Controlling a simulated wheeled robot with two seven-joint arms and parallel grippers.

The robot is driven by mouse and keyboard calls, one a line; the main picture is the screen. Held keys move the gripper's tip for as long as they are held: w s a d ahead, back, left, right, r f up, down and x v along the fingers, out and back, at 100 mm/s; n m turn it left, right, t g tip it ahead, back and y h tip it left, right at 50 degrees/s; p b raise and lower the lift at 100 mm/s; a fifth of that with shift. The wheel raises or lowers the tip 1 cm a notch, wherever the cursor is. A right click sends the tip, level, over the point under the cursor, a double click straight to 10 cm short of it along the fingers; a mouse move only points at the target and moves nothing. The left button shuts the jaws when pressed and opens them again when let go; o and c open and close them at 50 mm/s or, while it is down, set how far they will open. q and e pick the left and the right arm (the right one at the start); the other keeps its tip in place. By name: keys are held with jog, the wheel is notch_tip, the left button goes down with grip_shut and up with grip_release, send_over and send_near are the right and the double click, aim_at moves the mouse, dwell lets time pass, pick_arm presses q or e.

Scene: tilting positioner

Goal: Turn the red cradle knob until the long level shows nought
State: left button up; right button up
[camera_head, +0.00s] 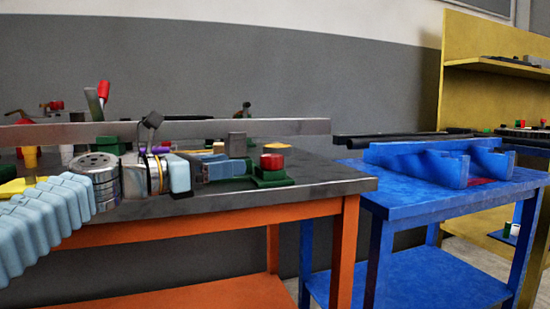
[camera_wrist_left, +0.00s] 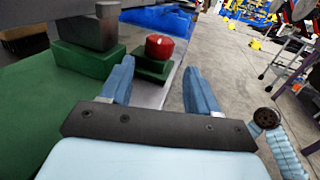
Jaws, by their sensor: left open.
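The red knob (camera_head: 271,162) stands upright on a green block (camera_head: 270,180) near the right end of the grey-topped orange table. In the left wrist view the red knob (camera_wrist_left: 160,46) sits beyond the fingertips, roughly between them. My left gripper (camera_head: 240,168) reaches in from the left, just short of the knob; its blue fingers are apart and empty in the left wrist view (camera_wrist_left: 158,66). A long grey metal bar (camera_head: 290,127) runs across behind the gripper. I cannot make out a level reading. My right gripper is not in view.
A grey block (camera_wrist_left: 95,30) on a green base stands left of the knob in the left wrist view. A blue table (camera_head: 400,200) with blue cradle-like parts (camera_head: 430,165) stands to the right. The grey tabletop (camera_head: 335,180) right of the knob is clear.

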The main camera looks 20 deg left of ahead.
aim_at(262, 160)
pick_arm(q)
jog(key=x, duration=1.1)
jog(key=shift+w+d, duration=0.25)
jog(key=c, duration=0.7)
